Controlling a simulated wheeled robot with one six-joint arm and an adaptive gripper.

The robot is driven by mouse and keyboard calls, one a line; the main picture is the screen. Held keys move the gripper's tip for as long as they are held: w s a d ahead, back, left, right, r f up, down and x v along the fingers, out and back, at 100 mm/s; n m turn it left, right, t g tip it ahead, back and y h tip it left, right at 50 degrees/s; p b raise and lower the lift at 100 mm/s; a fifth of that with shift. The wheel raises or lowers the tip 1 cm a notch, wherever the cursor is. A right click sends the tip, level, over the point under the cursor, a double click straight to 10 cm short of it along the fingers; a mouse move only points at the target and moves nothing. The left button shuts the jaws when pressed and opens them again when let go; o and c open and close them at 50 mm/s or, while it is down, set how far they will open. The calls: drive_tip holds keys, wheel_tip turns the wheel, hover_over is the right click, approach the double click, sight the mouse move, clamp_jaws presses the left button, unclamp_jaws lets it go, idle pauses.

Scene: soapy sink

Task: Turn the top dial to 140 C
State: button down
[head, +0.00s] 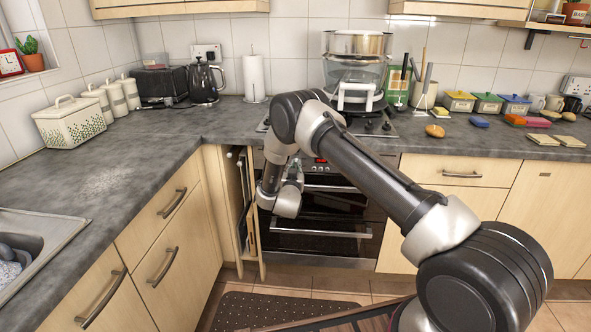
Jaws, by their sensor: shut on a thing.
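The built-in oven (318,222) stands under the counter at the middle of the head view. Its dark control panel with a small red display (320,161) shows just right of my wrist. My gripper (296,168) is small and partly hidden by my wrist, at the left part of this panel. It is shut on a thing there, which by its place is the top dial. The dial itself, its marks and its pointer are hidden behind my wrist and gripper, so its setting cannot be read.
The hob with a glass steamer (355,75) is above the oven. A narrow open cupboard (244,205) with trays is left of it. The oven's door handles (322,233) stick out below. A dark mat (270,311) lies on the floor. The sink (30,245) is at left.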

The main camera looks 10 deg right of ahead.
drive_tip(key=shift+m, duration=0.4)
drive_tip(key=m, duration=0.4)
drive_tip(key=shift+m, duration=0.3)
drive_tip(key=m, duration=1.2)
drive_tip(key=shift+a+m, duration=0.1)
drive_tip(key=shift+m, duration=0.3)
drive_tip(key=m, duration=0.5)
drive_tip(key=shift+m, duration=0.4)
drive_tip(key=c, duration=1.5)
unclamp_jaws()
drive_tip(key=shift+r, duration=0.1)
